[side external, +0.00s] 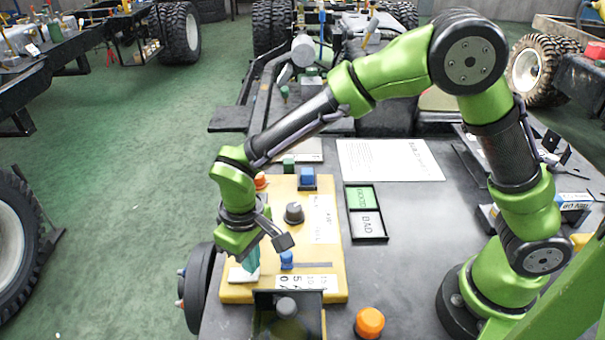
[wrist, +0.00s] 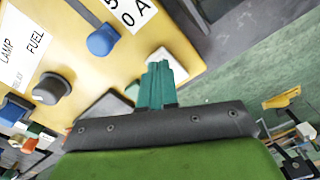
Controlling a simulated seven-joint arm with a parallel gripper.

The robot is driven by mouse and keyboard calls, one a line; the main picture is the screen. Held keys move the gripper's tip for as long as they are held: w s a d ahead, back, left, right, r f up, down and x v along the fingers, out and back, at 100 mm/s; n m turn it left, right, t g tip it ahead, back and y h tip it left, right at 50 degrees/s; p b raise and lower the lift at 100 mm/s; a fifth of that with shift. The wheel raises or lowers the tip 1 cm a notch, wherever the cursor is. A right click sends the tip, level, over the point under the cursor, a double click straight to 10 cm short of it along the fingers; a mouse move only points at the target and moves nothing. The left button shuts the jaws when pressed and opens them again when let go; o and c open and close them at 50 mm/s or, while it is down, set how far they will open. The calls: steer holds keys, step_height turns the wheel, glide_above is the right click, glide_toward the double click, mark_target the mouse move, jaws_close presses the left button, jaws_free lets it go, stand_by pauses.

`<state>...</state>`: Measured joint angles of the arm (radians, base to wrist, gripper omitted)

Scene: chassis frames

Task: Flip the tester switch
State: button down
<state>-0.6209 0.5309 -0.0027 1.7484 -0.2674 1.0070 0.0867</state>
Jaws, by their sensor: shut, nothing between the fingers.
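The tester is a yellow panel (side external: 325,262) lying on the dark bench, and it also shows in the wrist view (wrist: 195,20). A pale block (side external: 238,274), possibly the switch, sits at its near left corner; in the wrist view it (wrist: 178,62) is partly hidden behind my fingers. My gripper (side external: 252,262) has teal fingers, pressed together and empty, pointing down close to this block. The fingers also show in the wrist view (wrist: 158,80). I cannot tell whether they touch it.
The panel carries a black knob (side external: 294,213), a blue slider (side external: 287,260) and a blue button (side external: 307,178). A green-and-grey tray (side external: 366,212) lies to the right. An orange button (side external: 369,322) and a black box stand in front.

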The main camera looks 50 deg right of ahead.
steer(key=shift+f, duration=0.85)
stand_by(0.3)
steer(key=shift+r, duration=3.5)
steer(key=s+d+r+m+t, duration=0.2)
steer(key=s+d+r, duration=0.2)
steer(key=d, duration=0.3)
steer(key=s+d+r+m+t+y, duration=0.1)
steer(key=s+d+r+m+t, duration=0.1)
steer(key=s+d+r, duration=0.2)
steer(key=s+d+r+m+t+y, duration=0.1)
steer(key=s+d+r+m+t, duration=0.2)
steer(key=d, duration=0.8)
step_height(320, 180, up, 2)
steer(key=shift+s+r, duration=0.15)
steer(key=shift+s, duration=0.25)
